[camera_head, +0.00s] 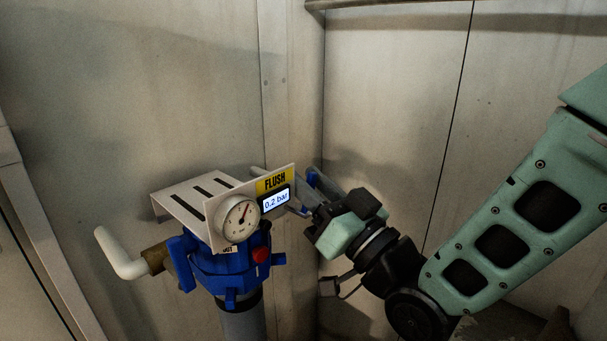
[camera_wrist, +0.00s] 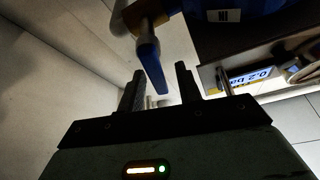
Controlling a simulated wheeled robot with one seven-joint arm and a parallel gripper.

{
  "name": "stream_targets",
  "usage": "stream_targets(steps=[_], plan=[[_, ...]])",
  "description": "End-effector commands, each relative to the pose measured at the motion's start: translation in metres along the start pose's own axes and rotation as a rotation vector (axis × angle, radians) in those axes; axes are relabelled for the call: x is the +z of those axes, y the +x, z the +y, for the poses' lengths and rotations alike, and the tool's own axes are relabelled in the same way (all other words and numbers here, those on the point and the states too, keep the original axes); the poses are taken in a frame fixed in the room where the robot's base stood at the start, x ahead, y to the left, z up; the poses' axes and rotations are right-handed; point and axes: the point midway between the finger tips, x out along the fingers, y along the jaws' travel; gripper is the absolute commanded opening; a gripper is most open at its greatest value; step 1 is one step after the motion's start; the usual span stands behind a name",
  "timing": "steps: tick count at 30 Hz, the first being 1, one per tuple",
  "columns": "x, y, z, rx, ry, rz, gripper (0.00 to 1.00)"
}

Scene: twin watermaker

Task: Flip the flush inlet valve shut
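The flush unit has a blue body (camera_head: 222,268) with a yellow FLUSH label (camera_head: 273,182) on its white bracket. A blue lever handle (camera_wrist: 150,66) on a brass-coloured valve stem (camera_wrist: 145,20) shows in the wrist view. My gripper (camera_wrist: 160,76) is open, and the lever's free end appears between its two fingertips in that view. I cannot tell whether either finger touches it. In the head view my gripper (camera_head: 306,190) is just right of the label plate, which partly hides the fingers and the lever.
A round gauge (camera_head: 238,219) and a display reading 0.2 bar (camera_head: 275,200) sit on the unit's front, close to my gripper. A red knob (camera_head: 261,255) is below them. A white elbow pipe (camera_head: 118,254) sticks out at left. Pale wall panels (camera_head: 390,110) stand close behind.

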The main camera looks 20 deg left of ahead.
Motion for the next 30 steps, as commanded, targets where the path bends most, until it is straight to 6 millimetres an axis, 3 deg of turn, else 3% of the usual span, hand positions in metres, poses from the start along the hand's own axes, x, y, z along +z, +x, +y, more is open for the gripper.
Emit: stream_targets(steps=[5,9,17,30], plan=[[0.000,0.000,0.000,0.000,0.000,0.000,0.35],[0.000,0.000,0.000,0.000,0.000,0.000,0.00],[0.003,-0.001,0.000,-0.009,-0.022,0.000,0.00],[0.004,-0.002,-0.010,-0.097,-0.231,0.000,0.00]])
